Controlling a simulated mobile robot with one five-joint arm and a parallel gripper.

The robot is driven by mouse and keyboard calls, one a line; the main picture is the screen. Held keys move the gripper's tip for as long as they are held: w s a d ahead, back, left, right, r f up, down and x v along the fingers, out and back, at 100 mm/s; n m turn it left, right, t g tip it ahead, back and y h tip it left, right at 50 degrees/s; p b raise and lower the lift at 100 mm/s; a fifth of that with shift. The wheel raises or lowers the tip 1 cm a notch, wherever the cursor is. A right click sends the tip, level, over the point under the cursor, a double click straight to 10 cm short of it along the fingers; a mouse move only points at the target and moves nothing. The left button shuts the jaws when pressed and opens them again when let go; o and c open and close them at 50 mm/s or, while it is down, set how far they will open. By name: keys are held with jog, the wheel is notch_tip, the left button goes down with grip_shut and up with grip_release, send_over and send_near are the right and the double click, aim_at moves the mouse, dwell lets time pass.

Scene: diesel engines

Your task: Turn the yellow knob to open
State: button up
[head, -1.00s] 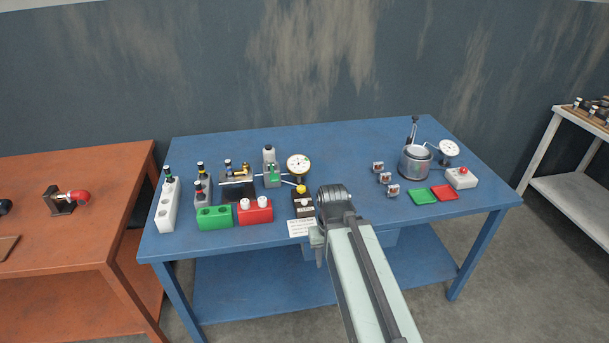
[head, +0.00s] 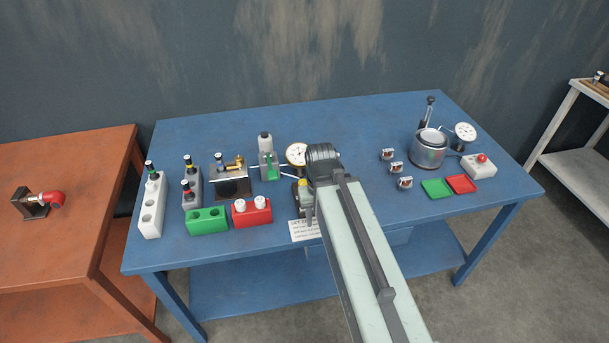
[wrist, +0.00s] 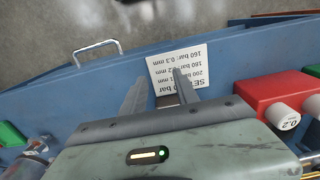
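The yellow knob (head: 303,184) sits on a small dark block beside the round gauge (head: 297,154) on the blue table. My arm partly hides the knob and its block in the head view. My gripper (wrist: 159,83) is open in the wrist view, with its two fingers apart and no object held between them. The fingertips lie over the white printed card (wrist: 178,67) at the table's front edge. The card also shows in the head view (head: 303,230). I cannot make out the knob in the wrist view, and contact with it cannot be told.
A red block (head: 252,212) with white caps stands left of the card, with a green block (head: 207,221) farther left. A metal pot (head: 428,150), small trays (head: 437,188) and a red-button box (head: 479,166) stand right. The table's middle back is clear.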

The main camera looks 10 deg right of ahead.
aim_at(303, 182)
jog(key=o, duration=0.3)
jog(key=shift+w+r, duration=0.15)
jog(key=shift+w, duration=0.05)
jog(key=shift+o, duration=0.2)
jog(key=w+r+m+p, duration=0.1)
jog(key=w, duration=0.1)
jog(key=w+r+m+p, duration=0.1)
jog(key=w+r+p, duration=0.1)
jog(key=w+a+r+m+p, duration=0.1)
jog(key=w+p, duration=0.1)
jog(key=shift+a+r+m, duration=0.1)
jog(key=shift+r+m, duration=0.2)
jog(key=w+r+m+p, duration=0.1)
jog(key=w+m, duration=0.1)
jog(key=w+r+m+p, duration=0.2)
jog(key=w, duration=0.1)
jog(key=w+r+m+p, duration=0.1)
jog(key=w+r+m, duration=0.1)
jog(key=w, duration=0.1)
jog(key=shift+w+a+m+p, duration=0.15)
jog(key=shift+w+m+p, duration=0.15)
jog(key=shift+p, duration=0.1)
jog(key=shift+w+m, duration=0.25)
jog(key=shift+m, duration=0.15)
jog(key=shift+s+f, duration=0.1)
jog(key=shift+f, duration=0.2)
notch_tip(303, 182, down, 8)
jog(key=b, duration=0.8)
jog(key=shift+r, duration=0.25)
grip_shut()
